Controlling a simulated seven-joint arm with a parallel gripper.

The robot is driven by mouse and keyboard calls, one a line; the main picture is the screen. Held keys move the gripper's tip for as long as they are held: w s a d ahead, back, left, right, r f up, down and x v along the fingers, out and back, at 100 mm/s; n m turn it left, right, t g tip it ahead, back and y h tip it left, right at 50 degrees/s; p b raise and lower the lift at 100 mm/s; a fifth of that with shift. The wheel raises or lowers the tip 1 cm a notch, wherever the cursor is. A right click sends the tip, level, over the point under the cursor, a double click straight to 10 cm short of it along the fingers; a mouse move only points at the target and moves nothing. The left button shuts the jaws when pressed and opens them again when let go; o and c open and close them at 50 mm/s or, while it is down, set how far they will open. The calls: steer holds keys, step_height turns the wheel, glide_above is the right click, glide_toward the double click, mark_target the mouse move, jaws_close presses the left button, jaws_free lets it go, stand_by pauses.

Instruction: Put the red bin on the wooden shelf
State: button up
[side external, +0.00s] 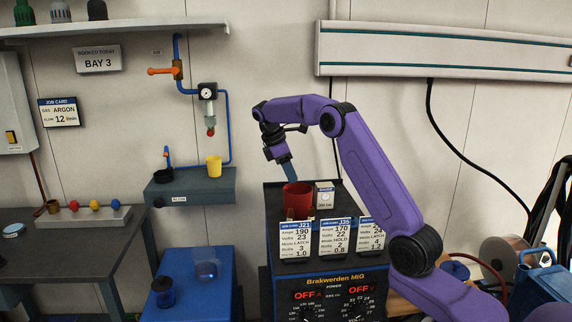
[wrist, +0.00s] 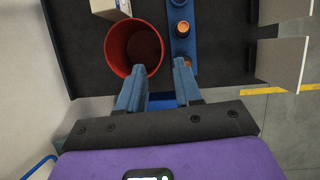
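The red bin (side external: 298,197) stands upright on the black top of the welding machine (side external: 275,228). In the wrist view the red bin (wrist: 137,45) looks round, open and empty. My gripper (side external: 291,178) points down at the bin's rim in the side view. In the wrist view my gripper (wrist: 157,72) has its two blue fingers apart with nothing held between them. The left finger overlaps the bin's near rim and the right one is outside it. Whether either touches the bin, I cannot tell. I cannot make out a wooden shelf for certain.
A small white box (side external: 324,195) stands beside the bin. Job cards (side external: 296,240) stand along the machine's front edge. A blue strip with orange-topped pieces (wrist: 182,28) lies right of the bin. A grey wall shelf (side external: 195,186) holds a yellow cup (side external: 214,167) and a black dish.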

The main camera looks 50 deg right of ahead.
steer(key=s+a+r+n+t, duration=0.1)
steer(key=s+a+r+t, duration=0.15)
steer(key=a, duration=1.15)
steer(key=s+a+n+y, duration=0.1)
steer(key=s+a, duration=0.9)
steer(key=s+a+f+y, duration=0.1)
steer(key=s+f, duration=0.2)
steer(key=s, duration=0.9)
steer(key=s+a+f+n+y, duration=0.1)
steer(key=s+f+y, duration=0.1)
steer(key=s, duration=1.1)
steer(key=shift+s+f, duration=0.15)
steer(key=shift+f, duration=0.65)
steer(key=shift+s+d+f, duration=0.15)
steer(key=shift+s+f, duration=0.05)
steer(key=shift+s, duration=0.3)
steer(key=c, duration=0.3)
steer(key=shift+w, duration=0.1)
